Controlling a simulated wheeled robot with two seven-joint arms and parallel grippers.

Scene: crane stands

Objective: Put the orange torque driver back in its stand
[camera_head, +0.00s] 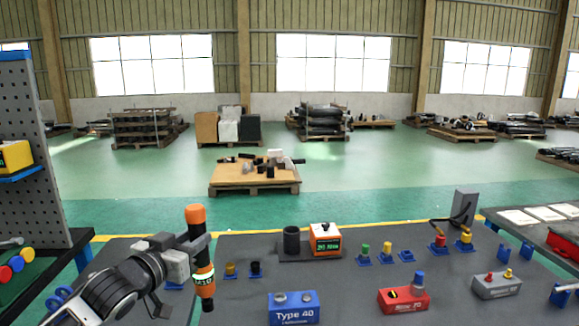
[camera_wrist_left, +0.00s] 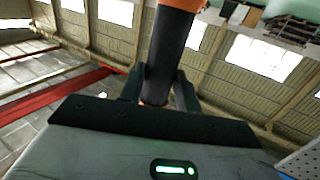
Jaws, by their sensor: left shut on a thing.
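The orange torque driver (camera_head: 205,278) has an orange top, a dark grip section and a dark tip, and stands upright in the head view. My left gripper (camera_head: 199,244) is shut on its dark section and holds it at the left of the table. In the left wrist view the driver's dark shaft (camera_wrist_left: 168,55) runs between the fingers (camera_wrist_left: 158,90). The likely stand is a dark base with an upright black cup (camera_head: 291,240), beside an orange box with a green display (camera_head: 325,240). The cup looks empty, and the driver is apart from it, to its left. My right gripper is not in view.
On the table are a blue Type 40 box (camera_head: 293,308), a red box (camera_head: 404,299), a grey box (camera_head: 496,287) and several small coloured sockets in blue holders. A pegboard (camera_head: 35,150) rises at the left. The table middle between driver and cup is mostly clear.

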